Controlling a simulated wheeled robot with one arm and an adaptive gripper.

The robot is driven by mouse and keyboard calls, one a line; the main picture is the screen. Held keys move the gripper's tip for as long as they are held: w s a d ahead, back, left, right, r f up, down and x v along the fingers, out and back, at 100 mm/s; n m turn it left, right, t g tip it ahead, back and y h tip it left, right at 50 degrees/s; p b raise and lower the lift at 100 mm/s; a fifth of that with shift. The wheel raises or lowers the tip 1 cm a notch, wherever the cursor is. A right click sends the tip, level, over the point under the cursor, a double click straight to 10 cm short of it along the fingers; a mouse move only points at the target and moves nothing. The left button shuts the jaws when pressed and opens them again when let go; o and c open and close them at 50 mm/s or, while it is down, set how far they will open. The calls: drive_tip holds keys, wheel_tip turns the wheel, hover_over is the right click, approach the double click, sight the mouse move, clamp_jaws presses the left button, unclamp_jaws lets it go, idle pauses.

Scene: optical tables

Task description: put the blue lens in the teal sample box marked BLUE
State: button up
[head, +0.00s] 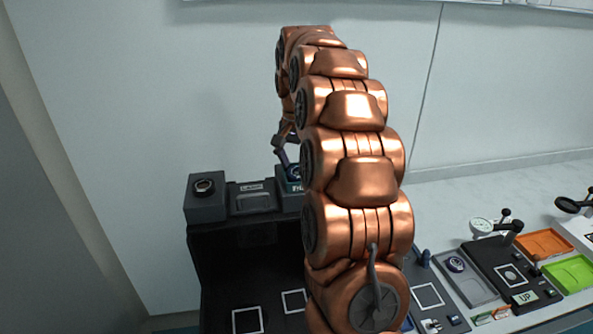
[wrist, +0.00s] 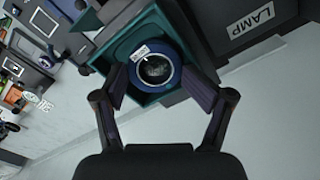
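The blue lens (wrist: 156,68) is a round blue ring with dark glass and a small white label. In the wrist view it sits between the two fingertips of my gripper (wrist: 156,78), which appear to touch its sides. The teal sample box (wrist: 124,48) lies behind the lens, its open inside framing it. I cannot tell whether the lens rests on the box floor. In the head view, the lens (head: 293,173) shows at the top of the teal box (head: 290,186), beside my gripper (head: 287,155). My arm hides much of the box and its marking.
A grey block marked LAMP (wrist: 252,27) adjoins the box. In the head view, a labelled grey tray (head: 252,202) and a block with a round socket (head: 205,198) stand left of it. Orange (head: 545,243) and green trays (head: 572,272) lie at the right. A wall stands behind.

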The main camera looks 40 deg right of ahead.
sight(296, 171)
drive_tip(key=shift+w+r+b, duration=0.1)
drive_tip(key=shift+r+b, duration=0.75)
drive_tip(key=shift+r, duration=2.35)
drive_tip(key=shift+a, duration=0.1)
drive_tip(key=s+a+f+n, duration=0.25)
drive_tip(key=s+a, duration=0.35)
drive_tip(key=a, duration=0.3)
drive_tip(key=s+a+f+n, duration=0.2)
drive_tip(key=s+a+n, duration=0.2)
drive_tip(key=s+a, duration=0.35)
drive_tip(key=s+a+f+n+g, duration=0.1)
drive_tip(key=s+a+f, duration=0.3)
drive_tip(key=s, duration=0.6)
drive_tip(key=s+a+f+n, duration=0.4)
drive_tip(key=s+f, duration=0.4)
drive_tip(key=s, duration=0.1)
drive_tip(key=shift+s+a+g, duration=0.2)
drive_tip(key=shift+s+g, duration=0.2)
drive_tip(key=shift+n, duration=0.25)
